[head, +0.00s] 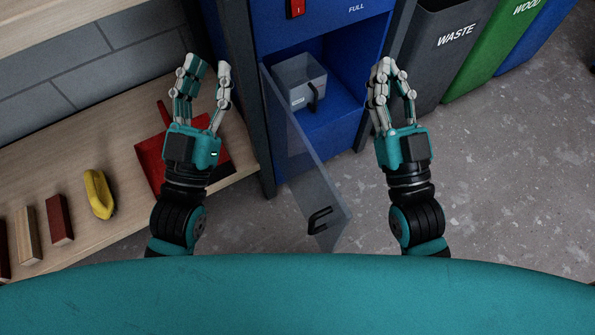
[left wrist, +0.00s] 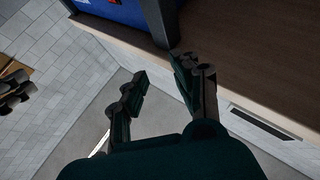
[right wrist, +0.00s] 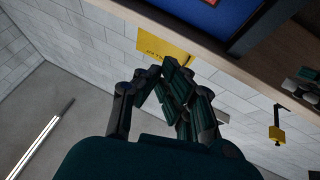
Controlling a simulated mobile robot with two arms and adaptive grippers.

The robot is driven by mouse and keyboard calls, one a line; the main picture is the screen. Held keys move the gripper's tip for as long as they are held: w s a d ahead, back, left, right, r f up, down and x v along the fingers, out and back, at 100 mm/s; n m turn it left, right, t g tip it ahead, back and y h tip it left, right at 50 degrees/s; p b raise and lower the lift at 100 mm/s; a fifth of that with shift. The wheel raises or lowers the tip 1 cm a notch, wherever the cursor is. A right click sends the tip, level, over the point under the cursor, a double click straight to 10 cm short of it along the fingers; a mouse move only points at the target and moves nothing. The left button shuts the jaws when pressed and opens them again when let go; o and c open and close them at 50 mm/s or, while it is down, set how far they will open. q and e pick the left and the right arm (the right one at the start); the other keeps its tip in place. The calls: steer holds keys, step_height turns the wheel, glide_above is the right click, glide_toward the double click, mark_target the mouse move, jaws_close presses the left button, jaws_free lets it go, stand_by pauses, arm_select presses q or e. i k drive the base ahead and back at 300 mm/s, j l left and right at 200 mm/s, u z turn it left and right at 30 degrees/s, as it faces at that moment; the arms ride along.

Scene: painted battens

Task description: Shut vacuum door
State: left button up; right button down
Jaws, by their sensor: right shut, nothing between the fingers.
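The vacuum door (head: 300,160) is a clear, see-through panel on the blue vacuum cabinet (head: 325,37). It stands open, swung out from the left side of the opening towards me, with a black handle (head: 319,221) near its free end. A grey bin (head: 298,80) with a black handle sits inside the cabinet. My left gripper (head: 203,72) is open and empty, left of the door; its fingers also show apart in the left wrist view (left wrist: 161,68). My right gripper (head: 389,72) is shut and empty, right of the door, in front of the cabinet's right side. Neither gripper touches the door.
A wooden bench (head: 105,180) on the left bears a red dustpan (head: 152,158), a yellow object (head: 98,194) and several painted battens (head: 59,220). Grey (head: 440,60) and green (head: 500,45) waste bins stand right of the cabinet. The floor (head: 500,170) at the right is clear.

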mark_target(291, 155)
steer(key=k+j+z, duration=0.15)
steer(key=k+j, duration=0.25)
steer(key=k+j+z, duration=0.1)
steer(key=k+j, duration=0.25)
steer(key=k, duration=0.15)
